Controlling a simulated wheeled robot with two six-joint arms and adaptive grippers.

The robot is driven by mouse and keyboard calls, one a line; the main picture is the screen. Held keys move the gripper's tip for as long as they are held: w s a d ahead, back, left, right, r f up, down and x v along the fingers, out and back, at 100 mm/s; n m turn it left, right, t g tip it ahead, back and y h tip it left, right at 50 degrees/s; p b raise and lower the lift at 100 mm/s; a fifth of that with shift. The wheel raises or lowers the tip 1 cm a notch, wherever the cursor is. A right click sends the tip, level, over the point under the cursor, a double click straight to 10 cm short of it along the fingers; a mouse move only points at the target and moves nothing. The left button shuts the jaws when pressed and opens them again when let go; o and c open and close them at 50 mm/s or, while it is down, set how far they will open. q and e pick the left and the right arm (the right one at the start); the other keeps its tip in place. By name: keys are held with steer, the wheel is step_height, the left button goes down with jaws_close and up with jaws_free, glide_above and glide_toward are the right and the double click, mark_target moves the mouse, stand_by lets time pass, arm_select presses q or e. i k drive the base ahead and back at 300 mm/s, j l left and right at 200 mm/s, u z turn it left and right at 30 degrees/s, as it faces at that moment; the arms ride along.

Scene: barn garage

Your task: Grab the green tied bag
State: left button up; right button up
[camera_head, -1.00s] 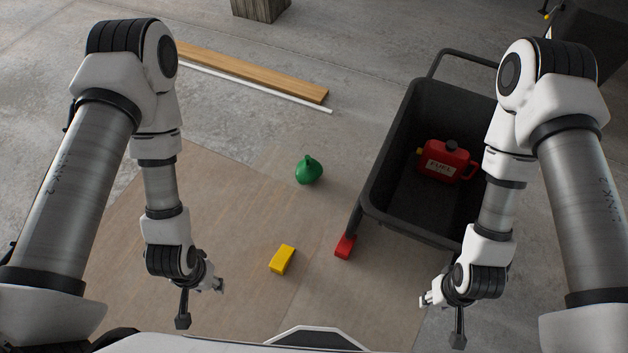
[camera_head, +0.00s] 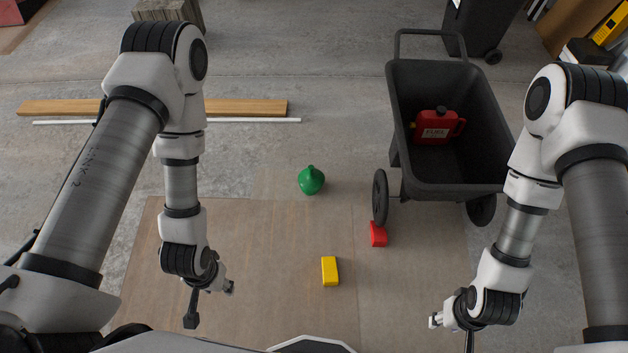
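The green tied bag (camera_head: 311,181) stands on the concrete floor, just past the far edge of the brown board, near the middle of the head view. It is round with a small knotted top. My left gripper (camera_head: 212,300) hangs to the left of the bag and nearer to me, with nothing seen in it. My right gripper (camera_head: 452,330) hangs at the lower right, well away from the bag, with nothing seen in it. Both grippers are small and seen from above. Their finger openings are not clear.
A yellow block (camera_head: 330,271) and a red block (camera_head: 378,234) lie in front of the bag. A black cart (camera_head: 455,188) with a red fuel can (camera_head: 437,126) stands at the right. A wooden plank (camera_head: 245,107) lies behind. Floor around the bag is clear.

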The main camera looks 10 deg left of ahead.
mark_target(311, 179)
steer(key=i+j+z, duration=0.1)
steer(key=j+z, duration=0.35)
steer(key=j, duration=0.6)
steer(key=k+j+z, duration=0.1)
steer(key=j+z, duration=0.35)
steer(key=j, duration=0.6)
steer(key=i+j+z, duration=0.8)
steer(key=i+j, duration=0.15)
steer(key=i+j+z, duration=0.1)
steer(key=i, duration=0.05)
